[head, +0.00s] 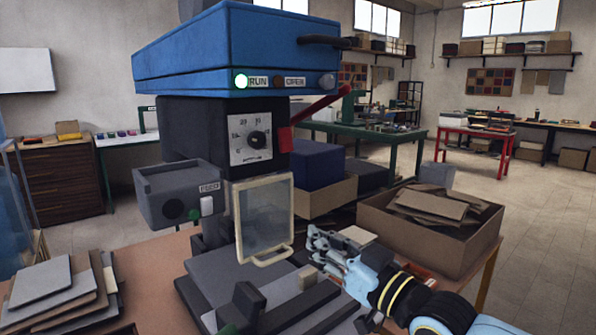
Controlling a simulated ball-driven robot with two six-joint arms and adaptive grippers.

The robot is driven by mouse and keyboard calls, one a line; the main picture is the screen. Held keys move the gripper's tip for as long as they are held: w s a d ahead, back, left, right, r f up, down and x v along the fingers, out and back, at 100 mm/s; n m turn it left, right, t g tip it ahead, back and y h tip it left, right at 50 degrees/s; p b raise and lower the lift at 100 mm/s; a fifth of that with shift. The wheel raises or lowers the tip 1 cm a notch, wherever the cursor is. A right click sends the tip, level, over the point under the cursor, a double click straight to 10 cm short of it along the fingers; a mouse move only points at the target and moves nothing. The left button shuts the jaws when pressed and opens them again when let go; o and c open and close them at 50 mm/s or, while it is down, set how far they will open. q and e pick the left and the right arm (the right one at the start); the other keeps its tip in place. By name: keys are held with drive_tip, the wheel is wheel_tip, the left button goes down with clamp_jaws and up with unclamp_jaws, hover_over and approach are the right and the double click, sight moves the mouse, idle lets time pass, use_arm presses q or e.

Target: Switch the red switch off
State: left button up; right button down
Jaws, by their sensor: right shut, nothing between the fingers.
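A machine with a blue top housing (225,45) stands on the bench. A red piece (285,139) sits on the right side of its black head, and a red lever (320,108) slants up and right from there. I cannot tell which of these is the red switch. My right gripper (314,245) is shut and empty, pointing left, right of the clear guard (263,215) and below the red lever. My left gripper is out of view.
A dial (257,140) is on the head's front. A grey FEED box (180,195) with a white switch (207,205) is at left. A cardboard box of scraps (390,227) stands behind my right arm. Stacked sheets (55,290) lie at front left.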

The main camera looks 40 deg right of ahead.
drive_tip(key=d+r+t, duration=0.4)
drive_tip(key=r+t, duration=0.1)
drive_tip(key=r, duration=0.3)
drive_tip(key=shift+s+d+r+m, duration=0.25)
drive_tip(key=shift+s+d+m, duration=0.1)
drive_tip(key=shift+s, duration=0.1)
drive_tip(key=p, duration=0.2)
approach(287, 131)
wheel_tip(287, 131, up, 3)
drive_tip(key=w, duration=0.4)
drive_tip(key=shift+w+a+f, duration=0.15)
drive_tip(key=shift+a+f, duration=0.05)
drive_tip(key=shift+f, duration=0.05)
